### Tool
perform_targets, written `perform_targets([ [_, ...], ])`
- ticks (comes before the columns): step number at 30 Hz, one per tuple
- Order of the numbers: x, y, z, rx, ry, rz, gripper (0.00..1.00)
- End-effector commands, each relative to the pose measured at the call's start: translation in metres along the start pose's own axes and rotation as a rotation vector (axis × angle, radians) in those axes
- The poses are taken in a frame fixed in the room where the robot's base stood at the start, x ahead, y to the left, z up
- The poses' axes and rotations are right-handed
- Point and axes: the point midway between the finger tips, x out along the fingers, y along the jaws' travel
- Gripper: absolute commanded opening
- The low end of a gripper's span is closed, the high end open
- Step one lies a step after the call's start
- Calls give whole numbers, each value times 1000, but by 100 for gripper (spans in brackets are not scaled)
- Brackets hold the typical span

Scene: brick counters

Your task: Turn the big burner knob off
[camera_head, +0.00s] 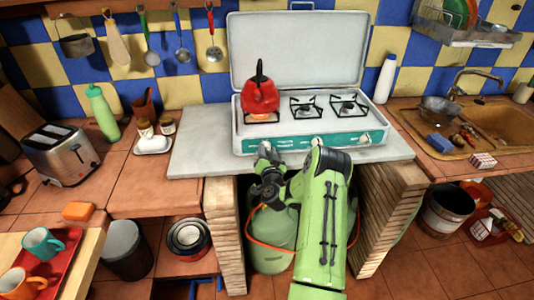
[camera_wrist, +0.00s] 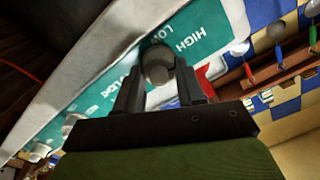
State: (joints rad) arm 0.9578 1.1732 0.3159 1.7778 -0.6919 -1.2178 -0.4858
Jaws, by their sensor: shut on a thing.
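The stove (camera_head: 372,122) stands on a pale slab and has a teal front panel (camera_head: 340,140) with knobs. A red kettle (camera_head: 260,96) sits on its left burner, with an orange glow under it. My gripper (camera_head: 265,150) is at the left end of the panel, in front of the knob below the kettle; the arm hides that knob in the head view. In the wrist view my gripper (camera_wrist: 157,78) has its two fingers on either side of the round grey knob (camera_wrist: 157,63), shut on it. "HIGH" and "LOW" show on the panel beside it.
A middle knob (camera_head: 317,141) and a right knob (camera_head: 365,138) are on the same panel. The stove lid (camera_head: 300,50) stands open behind. A green gas bottle (camera_head: 272,240) with an orange hose stands under the slab, between brick pillars.

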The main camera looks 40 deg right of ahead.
Motion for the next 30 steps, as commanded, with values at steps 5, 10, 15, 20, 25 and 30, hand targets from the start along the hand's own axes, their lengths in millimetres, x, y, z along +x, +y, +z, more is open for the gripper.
perform_targets([
  [5,0,2,1,166,1,1,8],
  [10,0,3,1,328,1,2,8],
  [15,0,3,1,490,1,1,8],
  [20,0,4,1,643,2,2,8],
  [25,0,4,2,804,0,3,8],
  [30,0,4,2,961,0,3,8],
])
